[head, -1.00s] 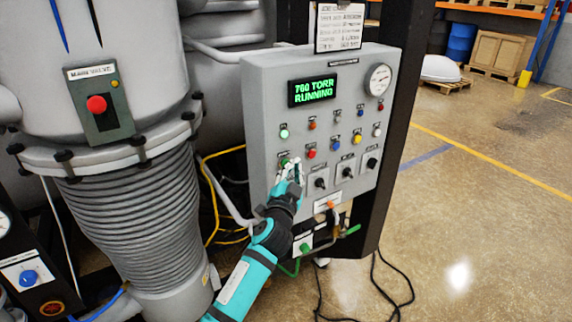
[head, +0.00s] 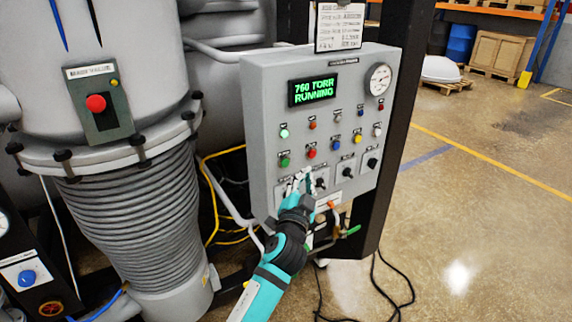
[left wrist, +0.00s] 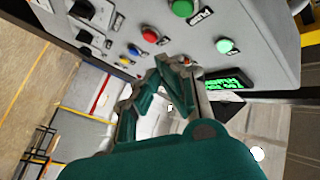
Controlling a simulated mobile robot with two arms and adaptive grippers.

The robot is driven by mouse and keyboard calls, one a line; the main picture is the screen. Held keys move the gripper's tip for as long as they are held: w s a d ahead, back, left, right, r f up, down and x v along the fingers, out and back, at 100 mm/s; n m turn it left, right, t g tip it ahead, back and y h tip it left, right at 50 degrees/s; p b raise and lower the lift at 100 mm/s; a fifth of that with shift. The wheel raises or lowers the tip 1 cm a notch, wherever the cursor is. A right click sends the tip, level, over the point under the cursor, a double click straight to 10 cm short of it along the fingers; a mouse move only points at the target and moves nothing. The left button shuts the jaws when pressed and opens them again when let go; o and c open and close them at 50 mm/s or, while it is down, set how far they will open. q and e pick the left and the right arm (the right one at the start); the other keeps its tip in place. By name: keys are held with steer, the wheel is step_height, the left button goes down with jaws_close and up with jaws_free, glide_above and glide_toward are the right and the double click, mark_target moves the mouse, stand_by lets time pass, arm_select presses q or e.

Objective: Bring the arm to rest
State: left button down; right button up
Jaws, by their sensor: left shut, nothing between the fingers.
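My left arm reaches up from the bottom of the head view. Its gripper (head: 300,180) is shut and empty, in front of the lower left part of the grey control panel (head: 262,110). The gripper also shows in the left wrist view (left wrist: 172,66), with the panel face (left wrist: 262,20) beyond it. I cannot tell whether the fingertips touch the panel. The gripper hides part of the lower left of the panel, near a black rotary switch (head: 320,183). The green button (head: 285,162) is uncovered, just above and left of the gripper. My right gripper is not in view.
The panel display (head: 312,91) reads "760 TORR RUNNING". A ribbed grey column (head: 135,225) stands at the left. Yellow cables (head: 212,200) hang between it and the panel. Black cables (head: 385,300) lie on the floor. The floor at the right (head: 480,220) is clear.

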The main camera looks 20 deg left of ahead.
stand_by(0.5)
